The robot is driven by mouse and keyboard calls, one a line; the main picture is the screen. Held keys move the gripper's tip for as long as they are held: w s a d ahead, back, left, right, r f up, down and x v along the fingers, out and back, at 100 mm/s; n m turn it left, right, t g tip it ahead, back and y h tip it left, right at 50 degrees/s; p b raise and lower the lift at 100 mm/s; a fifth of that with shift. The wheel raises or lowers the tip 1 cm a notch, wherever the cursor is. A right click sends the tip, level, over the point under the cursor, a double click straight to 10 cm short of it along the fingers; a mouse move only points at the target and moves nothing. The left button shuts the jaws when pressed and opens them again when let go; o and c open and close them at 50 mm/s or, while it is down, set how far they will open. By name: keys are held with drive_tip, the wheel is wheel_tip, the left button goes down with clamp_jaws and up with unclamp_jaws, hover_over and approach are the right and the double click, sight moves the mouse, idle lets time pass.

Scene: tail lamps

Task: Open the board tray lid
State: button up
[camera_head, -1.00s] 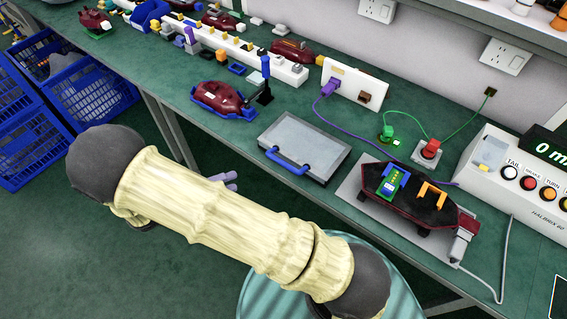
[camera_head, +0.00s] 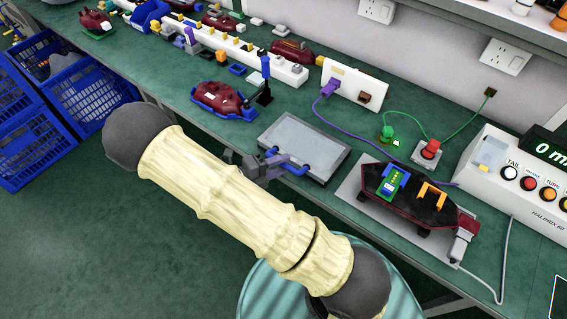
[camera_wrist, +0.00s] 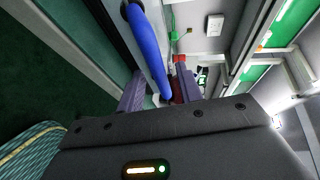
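The board tray is a flat grey box on the green bench, its closed grey lid (camera_head: 305,138) facing up. A blue bar handle (camera_head: 297,167) runs along its front edge, partly covered by my gripper in the head view. My gripper (camera_head: 278,160) is at the left part of this handle. In the wrist view, the blue handle (camera_wrist: 150,45) passes between the two purple fingers of my gripper (camera_wrist: 160,68). The fingers are apart, with a gap visible beside the bar, so the gripper looks open around it. Exact contact cannot be told.
A skateboard-like board (camera_head: 415,205) with green and orange parts lies right of the tray. A maroon lamp in a blue holder (camera_head: 223,100) is behind left. A white socket strip (camera_head: 352,85) with a purple cable stands behind. A teal striped stool (camera_head: 262,285) is below the bench.

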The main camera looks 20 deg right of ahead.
drive_tip(key=shift+x, duration=0.8)
clamp_jaws()
drive_tip(key=shift+a+r, duration=0.1)
drive_tip(key=shift+r, duration=0.1)
